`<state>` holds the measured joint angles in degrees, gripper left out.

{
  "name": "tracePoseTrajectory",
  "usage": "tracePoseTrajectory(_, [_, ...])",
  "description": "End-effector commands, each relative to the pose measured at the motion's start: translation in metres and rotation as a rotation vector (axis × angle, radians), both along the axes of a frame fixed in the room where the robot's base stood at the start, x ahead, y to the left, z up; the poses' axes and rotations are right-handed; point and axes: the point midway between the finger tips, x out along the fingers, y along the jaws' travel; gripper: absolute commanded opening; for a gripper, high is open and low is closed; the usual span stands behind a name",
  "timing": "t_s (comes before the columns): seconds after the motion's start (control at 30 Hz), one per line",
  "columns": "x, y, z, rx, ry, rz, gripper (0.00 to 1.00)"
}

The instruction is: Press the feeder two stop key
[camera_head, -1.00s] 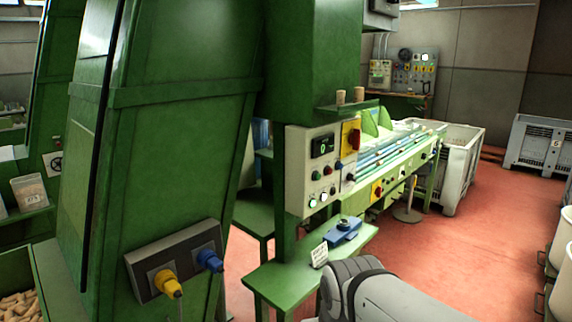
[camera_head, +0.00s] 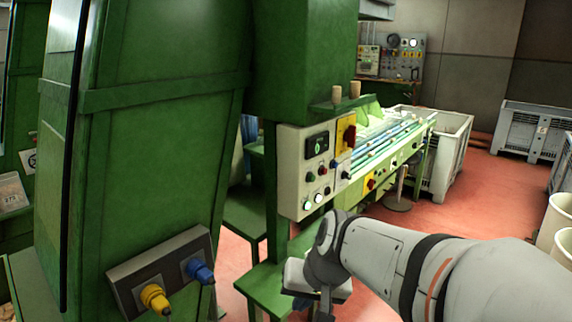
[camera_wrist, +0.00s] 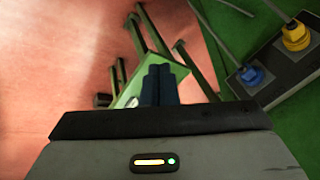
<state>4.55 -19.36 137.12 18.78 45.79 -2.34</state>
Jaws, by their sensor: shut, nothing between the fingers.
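A pale control panel (camera_head: 304,170) is mounted on the green machine in the head view. It carries a small dark display (camera_head: 317,146), a red key (camera_head: 322,170), a green key (camera_head: 310,176), a lit white key (camera_head: 318,198) and other small controls. Their labels are too small to read, so I cannot tell which one is the feeder two stop key. My gripper's dark fingers (camera_wrist: 163,84) are together and empty in the wrist view, pointing down over a green bench. In the head view my wrist is below the panel and apart from it; the fingertips are not clear there.
A socket box (camera_head: 160,270) with yellow and blue plugs is on the green cabinet at left; it also shows in the wrist view (camera_wrist: 275,75). A green bench (camera_head: 262,288) stands below the panel. Two corks sit on a ledge (camera_head: 345,103).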

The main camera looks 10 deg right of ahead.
Motion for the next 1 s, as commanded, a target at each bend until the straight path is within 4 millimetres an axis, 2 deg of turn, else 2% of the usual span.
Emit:
tracePoseTrajectory(0.03, [0.027, -0.007, 0.022, 0.075, -0.024, -0.08, 0.0])
tracePoseTrajectory(0.17, [0.099, -0.037, 0.057, 0.268, -0.132, -0.304, 0.0])
tracePoseTrajectory(0.2, [0.12, -0.052, 0.067, 0.32, -0.167, -0.38, 0.0])
tracePoseTrajectory(0.3, [0.166, -0.099, 0.087, 0.426, -0.256, -0.564, 0.0])
tracePoseTrajectory(0.4, [0.197, -0.146, 0.099, 0.5, -0.331, -0.726, 0.0])
tracePoseTrajectory(0.5, [0.216, -0.186, 0.105, 0.55, -0.388, -0.852, 0.0])
tracePoseTrajectory(0.63, [0.227, -0.22, 0.108, 0.585, -0.433, -0.952, 0.0])
tracePoseTrajectory(0.77, [0.23, -0.232, 0.107, 0.601, -0.449, -0.992, 0.0])
tracePoseTrajectory(1.0, [0.231, -0.231, 0.107, 0.603, -0.45, -0.992, 0.0])
